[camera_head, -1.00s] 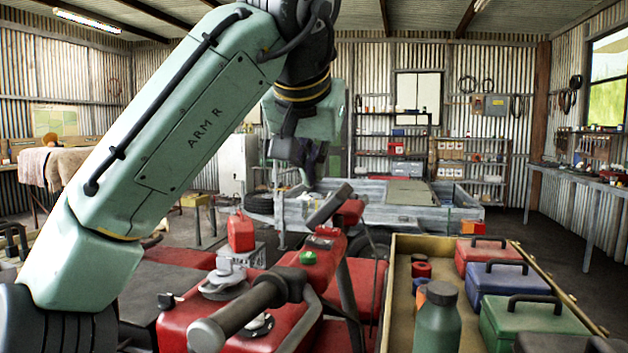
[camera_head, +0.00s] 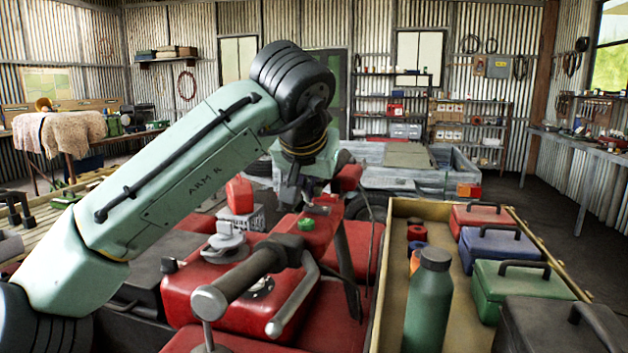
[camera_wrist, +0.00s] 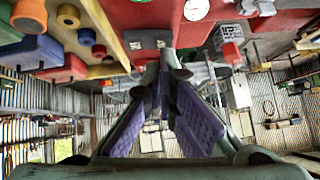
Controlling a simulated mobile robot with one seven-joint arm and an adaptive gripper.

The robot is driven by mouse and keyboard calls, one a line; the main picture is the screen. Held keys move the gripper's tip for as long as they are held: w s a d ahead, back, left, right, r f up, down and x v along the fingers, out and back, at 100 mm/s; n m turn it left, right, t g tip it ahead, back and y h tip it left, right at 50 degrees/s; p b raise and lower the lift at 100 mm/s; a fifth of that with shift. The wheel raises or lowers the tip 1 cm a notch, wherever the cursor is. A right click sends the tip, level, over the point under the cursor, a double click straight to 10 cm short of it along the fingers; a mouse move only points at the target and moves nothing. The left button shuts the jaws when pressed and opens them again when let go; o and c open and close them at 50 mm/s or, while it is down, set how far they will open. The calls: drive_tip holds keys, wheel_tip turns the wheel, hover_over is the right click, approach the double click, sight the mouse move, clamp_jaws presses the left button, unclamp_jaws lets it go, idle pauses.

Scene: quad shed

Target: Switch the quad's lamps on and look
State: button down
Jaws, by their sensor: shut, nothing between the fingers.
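The red quad (camera_head: 215,285) stands in front of me, with a grey handlebar grip (camera_head: 235,290) and a metal lever. A green button (camera_head: 306,224) sits on its red handlebar console. My gripper (camera_head: 291,203) is just above and behind that console, partly hidden by my wrist. In the wrist view, upside down, the purple-padded fingers (camera_wrist: 163,70) are shut and empty. Whether the lamps are lit cannot be told.
A tray (camera_head: 395,260) at right holds a green bottle (camera_head: 428,305) and several toolboxes (camera_head: 490,245). A red can (camera_head: 240,195) stands left of the console. A grey trailer (camera_head: 390,178) is behind. Clear floor lies at right.

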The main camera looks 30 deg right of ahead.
drive_tip(key=shift+f, duration=0.1)
drive_tip(key=shift+w+a+f+n+g+h, duration=0.2)
drive_tip(key=shift+f+n+g+h, duration=0.1)
drive_tip(key=shift+f+g, duration=0.1)
drive_tip(key=shift+r, duration=0.1)
drive_tip(key=shift+d, duration=0.1)
